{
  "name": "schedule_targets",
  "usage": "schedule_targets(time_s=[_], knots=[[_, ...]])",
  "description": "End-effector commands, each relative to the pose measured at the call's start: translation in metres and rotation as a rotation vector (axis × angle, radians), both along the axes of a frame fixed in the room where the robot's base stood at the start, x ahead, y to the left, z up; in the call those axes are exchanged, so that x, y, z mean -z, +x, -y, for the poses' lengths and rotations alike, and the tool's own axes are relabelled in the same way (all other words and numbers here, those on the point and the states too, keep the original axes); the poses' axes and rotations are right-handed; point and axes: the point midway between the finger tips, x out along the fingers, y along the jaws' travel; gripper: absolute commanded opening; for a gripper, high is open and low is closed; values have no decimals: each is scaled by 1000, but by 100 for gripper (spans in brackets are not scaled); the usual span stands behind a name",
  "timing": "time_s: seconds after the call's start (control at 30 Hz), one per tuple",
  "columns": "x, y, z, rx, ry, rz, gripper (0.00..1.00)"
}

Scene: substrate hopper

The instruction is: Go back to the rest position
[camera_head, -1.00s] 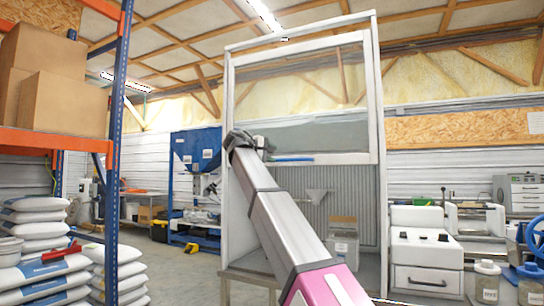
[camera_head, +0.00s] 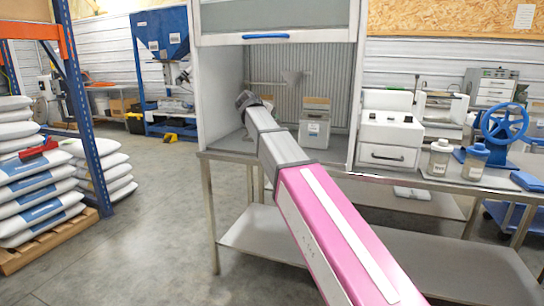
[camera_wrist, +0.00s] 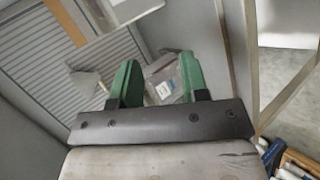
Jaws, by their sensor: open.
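My gripper shows in the wrist view (camera_wrist: 159,64) with its two green fingers apart and nothing between them. In the head view my pink and grey arm reaches forward, and its dark end overlaps the opening of a fume hood (camera_head: 222,95). The fingers cannot be made out there. The hood's glass sash (camera_head: 275,15) is raised, with a blue handle (camera_head: 265,36) on its lower edge. A clear bag-like item with a blue label shows beyond the fingers in the wrist view.
The hood stands on a steel bench (camera_head: 440,180) with a white machine (camera_head: 390,133), two jars and a blue handwheel (camera_head: 502,123) to the right. An orange and blue rack (camera_head: 77,100) with stacked white sacks is at left. The floor between is clear.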

Motion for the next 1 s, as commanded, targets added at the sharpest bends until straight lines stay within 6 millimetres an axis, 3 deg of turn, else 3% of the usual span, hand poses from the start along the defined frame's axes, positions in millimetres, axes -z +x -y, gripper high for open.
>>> schedule_targets(time_s=[0.03, 0.1, 0.27, 0.5, 0.7, 1.0], knots=[[32, -9, 14, 15, 32, -24, 41], [70, -15, 29, 36, 79, -51, 41], [151, -37, 62, 93, 193, -115, 41], [261, -86, 107, 207, 368, -202, 41], [340, -139, 139, 326, 517, -269, 41], [434, -233, 174, 542, 739, -357, 41]])
